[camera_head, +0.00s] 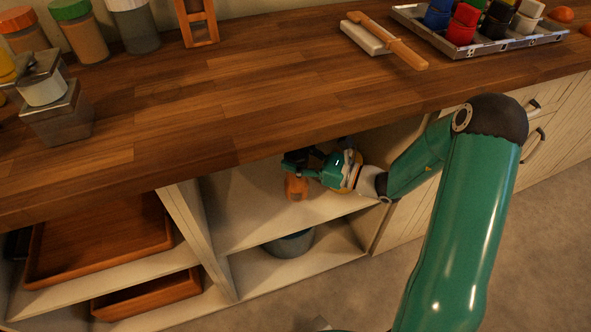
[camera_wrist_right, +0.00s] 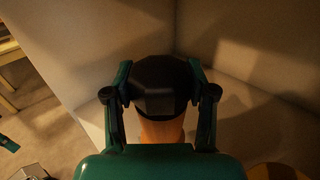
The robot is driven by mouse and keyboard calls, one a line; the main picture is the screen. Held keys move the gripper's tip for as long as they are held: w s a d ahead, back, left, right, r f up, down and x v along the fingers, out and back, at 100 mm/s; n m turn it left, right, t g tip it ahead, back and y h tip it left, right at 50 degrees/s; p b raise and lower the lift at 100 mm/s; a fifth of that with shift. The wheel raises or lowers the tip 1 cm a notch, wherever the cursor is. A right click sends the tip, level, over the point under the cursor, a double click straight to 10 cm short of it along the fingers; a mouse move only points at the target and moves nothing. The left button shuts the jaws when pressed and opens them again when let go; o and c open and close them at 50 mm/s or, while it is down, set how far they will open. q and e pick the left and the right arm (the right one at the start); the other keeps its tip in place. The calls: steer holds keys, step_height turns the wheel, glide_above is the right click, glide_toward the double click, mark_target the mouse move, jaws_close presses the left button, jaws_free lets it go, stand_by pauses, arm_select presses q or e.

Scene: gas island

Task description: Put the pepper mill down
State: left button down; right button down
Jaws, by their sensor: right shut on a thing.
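The pepper mill has a black faceted top (camera_wrist_right: 158,85) and an orange-brown body (camera_wrist_right: 160,131) in the right wrist view. In the head view its brown body (camera_head: 296,188) shows just below my right gripper (camera_head: 300,166), inside the open cabinet under the counter. My right gripper (camera_wrist_right: 160,92) is shut on the mill, with one finger on each side of its top. The mill is over the upper shelf (camera_head: 245,218); I cannot tell whether its base touches the shelf. My left gripper is in neither view.
The wooden counter (camera_head: 200,120) overhangs the cabinet. A grey pot (camera_head: 290,245) sits on the lower shelf. Wooden trays (camera_head: 100,245) fill the left compartment.

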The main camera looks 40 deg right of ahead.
step_height(320, 180, down, 4)
steer(key=shift+r+b, duration=0.15)
steer(key=shift+b, duration=0.55)
steer(key=shift+w+f, duration=0.15)
steer(key=shift+f, duration=0.15)
steer(key=shift+r, duration=0.1)
steer(key=shift+c, duration=1.8)
jaws_free()
steer(key=p+v, duration=0.1)
steer(key=v, duration=1.1)
